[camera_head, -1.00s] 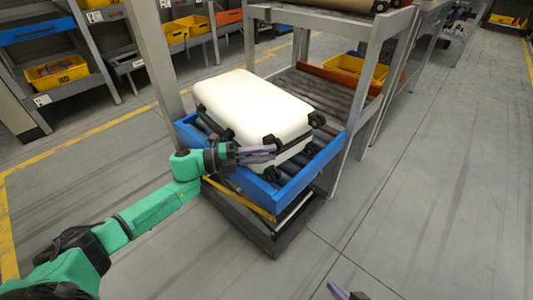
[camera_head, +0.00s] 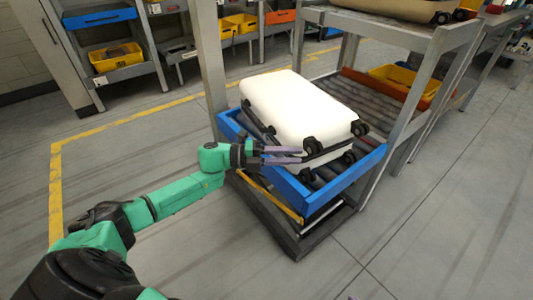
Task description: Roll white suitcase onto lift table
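The white suitcase (camera_head: 298,105) lies flat on the lift table, its black wheels pointing to the right and front. The lift table has a blue rim (camera_head: 290,187) around dark rollers and stands on a dark base. My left gripper (camera_head: 300,155) is at the suitcase's near side, over the blue rim. Its two purple fingers are apart with nothing visible between them. I cannot tell whether they touch the suitcase.
A grey rack (camera_head: 425,90) with a roller lane adjoins the lift table behind. It holds a yellow bin (camera_head: 405,82) and, above, a tan suitcase (camera_head: 410,8). Shelves with bins stand at the back left. The floor at left and right is clear.

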